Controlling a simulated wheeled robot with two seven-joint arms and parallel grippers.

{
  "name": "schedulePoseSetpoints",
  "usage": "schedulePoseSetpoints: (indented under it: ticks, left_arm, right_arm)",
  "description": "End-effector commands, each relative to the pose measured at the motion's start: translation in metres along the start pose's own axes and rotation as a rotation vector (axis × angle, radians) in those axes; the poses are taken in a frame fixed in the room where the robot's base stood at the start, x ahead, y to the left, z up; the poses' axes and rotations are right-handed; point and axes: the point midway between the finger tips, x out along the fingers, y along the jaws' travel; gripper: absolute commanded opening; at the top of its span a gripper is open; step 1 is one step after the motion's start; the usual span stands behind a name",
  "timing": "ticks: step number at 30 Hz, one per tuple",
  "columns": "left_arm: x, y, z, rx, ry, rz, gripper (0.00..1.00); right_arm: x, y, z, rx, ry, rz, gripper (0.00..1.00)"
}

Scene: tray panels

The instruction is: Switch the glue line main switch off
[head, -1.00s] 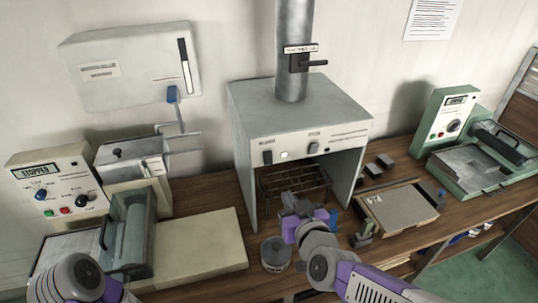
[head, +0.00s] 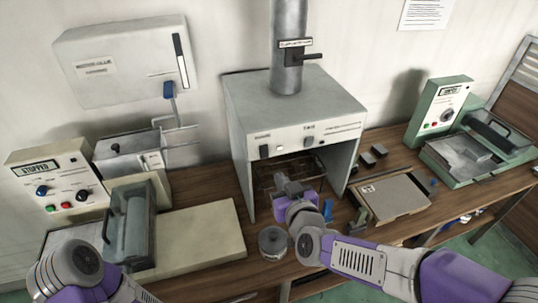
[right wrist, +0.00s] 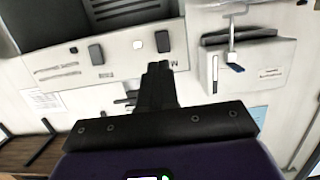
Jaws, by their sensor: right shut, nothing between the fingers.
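A wall box (head: 122,62) with an unclear label, a dark vertical slot and a blue handle (head: 169,90) at its lower edge hangs at the back left. It also shows in the right wrist view (right wrist: 268,62), with the blue handle (right wrist: 236,68). The cream control box (head: 50,182) at left reads "STOPPED" and has knobs and coloured buttons. I cannot read which switch is the glue line's main one. My right gripper (head: 280,180) is shut and empty before the grey hood's opening. In the right wrist view its fingertips (right wrist: 158,68) are below the hood panel's dark switch (right wrist: 163,41). My left gripper is out of view.
The grey hood (head: 300,95) with its duct stands mid-bench. A round tin (head: 272,241) is beside my right arm. A flat tray (head: 395,195) and a green machine (head: 440,115) are to the right. A cream slab (head: 205,240) lies at front left.

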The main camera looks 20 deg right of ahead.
Motion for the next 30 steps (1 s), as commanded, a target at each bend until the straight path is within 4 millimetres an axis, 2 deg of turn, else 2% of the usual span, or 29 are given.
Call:
schedulePoseSetpoints:
  ticks: [1,6,15,21,30]
  left_arm:
    - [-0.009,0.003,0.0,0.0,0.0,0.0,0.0]
    - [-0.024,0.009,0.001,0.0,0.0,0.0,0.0]
    - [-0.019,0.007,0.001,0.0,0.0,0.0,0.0]
    - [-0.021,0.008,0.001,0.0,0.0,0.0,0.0]
    - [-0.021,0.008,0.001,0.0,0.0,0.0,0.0]
  right_arm:
    - [0.004,0.0,-0.003,0.001,-0.005,-0.001,0.0]
    - [0.017,-0.001,-0.002,0.002,-0.005,-0.003,0.0]
    - [0.067,-0.001,0.002,0.003,-0.002,-0.002,0.0]
    - [0.093,0.0,0.001,0.003,0.0,-0.001,0.0]
    - [0.107,0.0,0.0,0.001,0.002,0.0,0.0]
